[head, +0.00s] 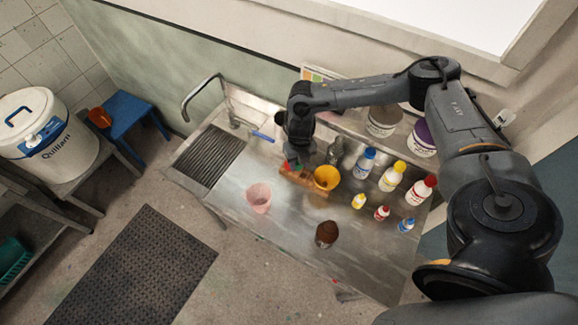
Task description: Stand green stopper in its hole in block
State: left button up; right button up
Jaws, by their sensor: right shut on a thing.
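My right gripper (297,160) reaches down over the back middle of the steel bench, at the wooden block (292,179). It is shut on the green stopper (297,168), of which only a small green patch shows between the fingertips. The block is a low orange-brown piece, partly hidden by the gripper and by the yellow bucket. A small red stopper (286,166) shows at the block's left end. Whether the green stopper is in a hole or just above the block I cannot tell. My left gripper is not in view.
A yellow bucket (326,177) stands close to the block's right end. A pink bucket (259,197) and a brown pot (326,233) stand nearer the front. Several capped bottles (391,178) stand at the right. The steel bench (285,230) is clear between pink bucket and pot.

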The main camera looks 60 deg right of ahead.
jog(key=shift+s+d+f+n, duration=0.15)
jog(key=shift+s+d+n, duration=0.05)
jog(key=shift+d+n, duration=0.35)
jog(key=shift+s+d+f+n, duration=0.2)
jog(key=shift+d+n, duration=0.25)
jog(key=shift+n, duration=0.2)
jog(key=shift+s+d+f+n, duration=0.1)
jog(key=shift+s+d+n, duration=0.1)
jog(key=shift+d+n, duration=0.35)
jog(key=shift+f+b, duration=2.05)
jog(key=shift+f, duration=0.8)
jog(key=shift+f+b, duration=0.85)
jog(key=shift+f, duration=0.5)
jog(key=shift+f, duration=0.1)
jog(key=o, duration=1.1)
